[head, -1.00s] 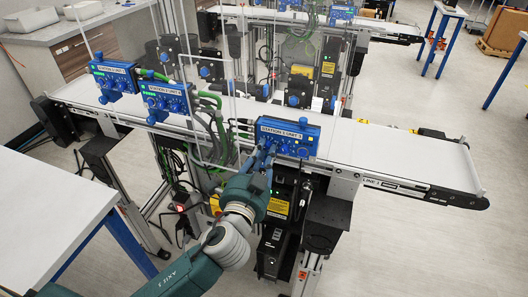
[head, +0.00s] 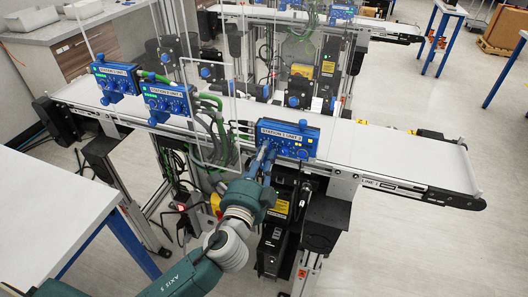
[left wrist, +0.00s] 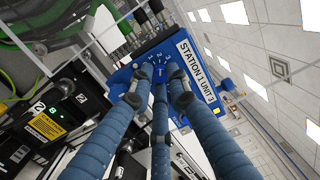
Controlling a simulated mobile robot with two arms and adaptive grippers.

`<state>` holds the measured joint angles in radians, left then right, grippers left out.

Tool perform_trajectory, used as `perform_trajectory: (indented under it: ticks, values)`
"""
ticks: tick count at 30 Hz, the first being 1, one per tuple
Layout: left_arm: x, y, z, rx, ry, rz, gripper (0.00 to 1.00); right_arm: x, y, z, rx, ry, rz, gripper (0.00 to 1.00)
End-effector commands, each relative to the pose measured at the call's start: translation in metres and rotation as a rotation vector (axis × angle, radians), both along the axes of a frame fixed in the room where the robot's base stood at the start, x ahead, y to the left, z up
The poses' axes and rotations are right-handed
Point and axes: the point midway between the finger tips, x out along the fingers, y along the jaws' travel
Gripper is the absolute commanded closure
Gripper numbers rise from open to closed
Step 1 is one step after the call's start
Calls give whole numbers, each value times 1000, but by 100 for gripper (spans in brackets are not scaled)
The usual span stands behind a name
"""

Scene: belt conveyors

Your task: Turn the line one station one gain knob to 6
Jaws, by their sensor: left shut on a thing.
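A blue control box labelled STATION 1 UNIT 3 (head: 306,150) is mounted on the front edge of the nearest conveyor. It also shows in the left wrist view (left wrist: 197,85), with a dial scale of small white numerals. My left gripper (head: 263,160) is at the left part of the box's face. In the left wrist view its blue fingers (left wrist: 160,76) are closed around a small knob of the box. The fingers hide most of this knob. Its name and setting cannot be read. More knobs (head: 298,152) lie to the right. My right gripper is not in view.
Two similar blue boxes (head: 115,77) (head: 168,101) stand further left along the conveyor belt (head: 385,150). Clear panels and green cables (head: 212,100) surround the boxes. A black unit with a yellow label (head: 279,208) stands below the gripper. A white table (head: 40,215) is at the left.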

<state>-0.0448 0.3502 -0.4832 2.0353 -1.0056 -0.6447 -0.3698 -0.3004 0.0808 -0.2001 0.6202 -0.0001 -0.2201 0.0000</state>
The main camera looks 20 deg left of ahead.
Motion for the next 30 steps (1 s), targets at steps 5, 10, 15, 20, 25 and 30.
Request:
perform_trajectory:
  ticks: [5, 10, 15, 20, 25, 30]
  values:
    - [0, 0, 1, 122, -5, -1, 100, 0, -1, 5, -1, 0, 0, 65]
    - [0, -1, 1, 203, -8, -2, 100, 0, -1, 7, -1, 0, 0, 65]
    - [0, -1, 1, 252, -11, -2, 100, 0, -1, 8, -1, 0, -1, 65]
    - [0, -1, 0, 270, -12, -3, 100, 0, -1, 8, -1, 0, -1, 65]
    - [0, -1, 0, 273, -12, -3, 100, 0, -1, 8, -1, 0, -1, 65]
    - [0, -1, 0, 272, -12, -3, 100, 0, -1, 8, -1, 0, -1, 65]
